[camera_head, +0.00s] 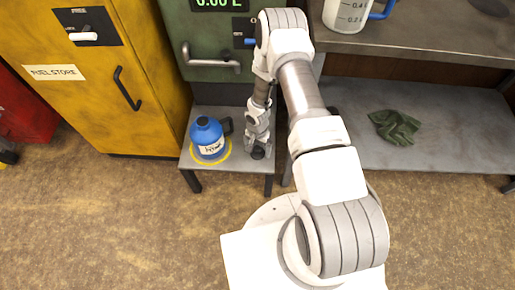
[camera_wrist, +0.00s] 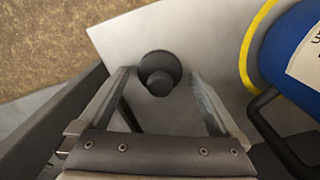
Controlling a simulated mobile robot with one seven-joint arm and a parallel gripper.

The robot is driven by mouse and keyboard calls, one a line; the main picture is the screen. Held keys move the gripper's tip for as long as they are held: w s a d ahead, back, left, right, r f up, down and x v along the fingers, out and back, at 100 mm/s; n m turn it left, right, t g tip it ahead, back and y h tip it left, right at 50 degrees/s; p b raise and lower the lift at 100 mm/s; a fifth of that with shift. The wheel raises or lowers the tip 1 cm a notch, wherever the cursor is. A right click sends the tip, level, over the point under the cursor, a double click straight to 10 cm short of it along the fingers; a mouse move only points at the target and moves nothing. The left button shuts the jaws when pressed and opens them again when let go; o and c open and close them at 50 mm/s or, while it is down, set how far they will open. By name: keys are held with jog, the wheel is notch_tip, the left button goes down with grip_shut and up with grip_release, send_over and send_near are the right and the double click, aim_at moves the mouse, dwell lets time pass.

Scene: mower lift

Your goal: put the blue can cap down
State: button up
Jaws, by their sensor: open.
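The blue can (camera_head: 208,139) stands upright on the low grey stand, inside a yellow ring, left of my gripper. Part of it shows at the right edge of the wrist view (camera_wrist: 293,45), with its dark handle. A dark round cap with a smaller knob (camera_wrist: 160,68) appears to rest on the stand's grey top. It also shows in the head view (camera_head: 258,153), small and close to my gripper. My gripper (camera_wrist: 160,76) is open, pointing down over the stand. Its two fingers are on either side of the cap, with visible gaps.
The low stand (camera_head: 234,125) has its front edge close to the cap. A yellow fuel store cabinet (camera_head: 90,75) stands to the left, and a green unit (camera_head: 211,62) behind. A measuring jug (camera_head: 346,13) stands above.

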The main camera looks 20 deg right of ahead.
notch_tip(320, 180, up, 12)
jog(key=r+p, duration=0.1)
jog(key=p, duration=0.4)
notch_tip(320, 180, up, 32)
jog(key=r+n+t+h, duration=0.1)
jog(key=n+t, duration=0.2)
jog(key=n, duration=0.1)
send_over(257, 148)
jog(key=d, duration=0.3)
jog(key=s+a+r+n+t, duration=0.1)
jog(key=s+r+n, duration=0.1)
jog(key=s+r, duration=0.6)
jog(key=s+a+r+n+t+y, duration=0.1)
jog(key=s+r+n, duration=0.1)
jog(key=s+r, duration=0.6)
jog(key=s, duration=0.4)
jog(key=shift+s+a+t, duration=0.25)
jog(key=shift+a+t, duration=0.05)
jog(key=shift+a, duration=0.1)
jog(key=shift+r, duration=0.1)
